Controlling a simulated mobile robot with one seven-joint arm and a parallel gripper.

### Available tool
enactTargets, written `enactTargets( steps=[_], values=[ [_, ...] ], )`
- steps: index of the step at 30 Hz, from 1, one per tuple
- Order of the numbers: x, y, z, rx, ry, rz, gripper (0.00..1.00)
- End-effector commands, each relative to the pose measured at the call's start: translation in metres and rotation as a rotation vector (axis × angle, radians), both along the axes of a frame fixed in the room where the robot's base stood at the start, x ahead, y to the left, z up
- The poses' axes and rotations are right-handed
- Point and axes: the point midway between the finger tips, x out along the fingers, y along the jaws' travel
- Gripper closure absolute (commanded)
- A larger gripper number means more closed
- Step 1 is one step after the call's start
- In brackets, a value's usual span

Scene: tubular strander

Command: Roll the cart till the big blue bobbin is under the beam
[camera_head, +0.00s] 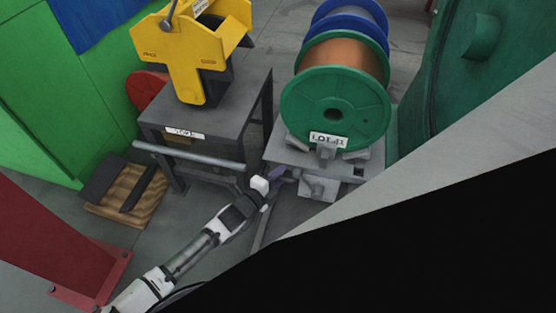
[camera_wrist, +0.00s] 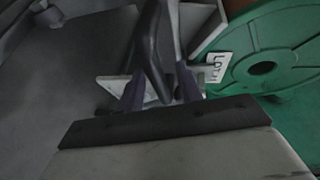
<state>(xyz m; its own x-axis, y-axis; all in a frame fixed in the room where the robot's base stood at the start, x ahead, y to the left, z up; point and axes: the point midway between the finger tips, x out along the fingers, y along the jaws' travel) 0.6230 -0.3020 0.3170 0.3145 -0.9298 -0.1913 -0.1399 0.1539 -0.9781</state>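The grey cart (camera_head: 277,152) stands at the centre right of the head view. It carries a big bobbin with green flanges (camera_head: 293,107) and copper-coloured winding, with a lot label on its front. A blue-flanged bobbin (camera_head: 381,36) shows behind it, partly hidden; whether it rests on the cart is unclear. My gripper (camera_head: 285,176) is at the cart's near end. In the wrist view, my gripper's fingers (camera_wrist: 160,88) stand apart on either side of a dark bar (camera_wrist: 151,45). Whether they press on it is unclear. I cannot make out the beam with certainty.
A grey table (camera_head: 187,118) with a yellow machine part (camera_head: 190,50) stands left of the cart. A wooden pallet (camera_head: 127,200) and a red post base (camera_head: 90,285) are at left. A large green machine (camera_head: 455,70) stands close on the right. A pale slab (camera_head: 440,160) hides the lower right.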

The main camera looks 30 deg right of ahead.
Motion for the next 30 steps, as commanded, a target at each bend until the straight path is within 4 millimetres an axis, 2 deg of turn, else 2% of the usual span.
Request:
enactTargets(
  steps=[4, 12, 23, 30],
  values=[
    [0.0, 0.0, 0.0, 0.0, 0.0, 0.0, 0.67],
    [0.0, 0.0, 0.0, 0.0, 0.0, 0.0, 1.0],
    [-0.001, 0.002, 0.0, 0.001, 0.001, 0.0, 1.0],
    [-0.013, 0.016, 0.003, 0.002, 0.003, 0.001, 1.0]
  ],
)
